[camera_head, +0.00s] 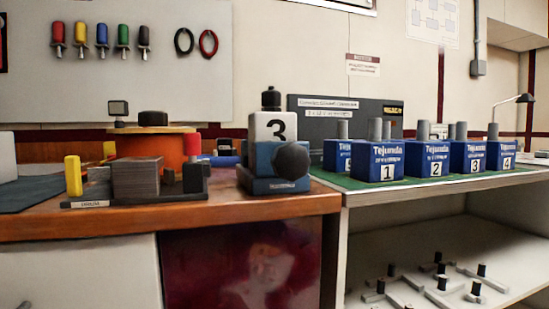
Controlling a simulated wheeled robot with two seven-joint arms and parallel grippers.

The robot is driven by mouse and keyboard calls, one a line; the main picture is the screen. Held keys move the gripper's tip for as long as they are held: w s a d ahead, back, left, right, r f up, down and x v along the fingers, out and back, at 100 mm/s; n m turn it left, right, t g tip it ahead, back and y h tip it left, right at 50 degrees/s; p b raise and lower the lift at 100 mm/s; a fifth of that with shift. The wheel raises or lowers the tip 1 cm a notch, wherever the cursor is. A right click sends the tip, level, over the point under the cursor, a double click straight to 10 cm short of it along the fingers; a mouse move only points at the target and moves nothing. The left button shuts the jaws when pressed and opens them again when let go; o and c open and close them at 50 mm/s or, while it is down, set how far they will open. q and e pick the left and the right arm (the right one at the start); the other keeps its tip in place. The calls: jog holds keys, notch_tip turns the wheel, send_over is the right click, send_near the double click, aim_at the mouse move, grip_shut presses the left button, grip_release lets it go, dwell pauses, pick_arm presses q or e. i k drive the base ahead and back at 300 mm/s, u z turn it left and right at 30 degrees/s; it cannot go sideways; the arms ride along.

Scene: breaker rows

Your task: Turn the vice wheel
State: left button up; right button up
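A blue vice-like block (262,183) stands near the right end of the wooden bench. A dark round wheel (291,161) sits on its front right side, facing me. A white block marked 3 (268,127) sits upright in the top of the vice, with a black knob (271,98) above it. How tightly the vice holds the block cannot be told. Neither of my grippers is in view, and nothing touches the wheel.
The wooden bench (240,208) also holds a tray (125,199) with a grey stack and a yellow handle. Several numbered blue boxes (379,161) stand on the green-topped bench at right. Metal handles lie on its lower shelf (415,262). Tools hang behind.

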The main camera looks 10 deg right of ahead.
aim_at(290, 161)
jog(key=u, duration=0.95)
jog(key=k, duration=1.4)
jog(key=z, duration=1.05)
jog(key=i, duration=0.5)
jog(key=z, duration=0.05)
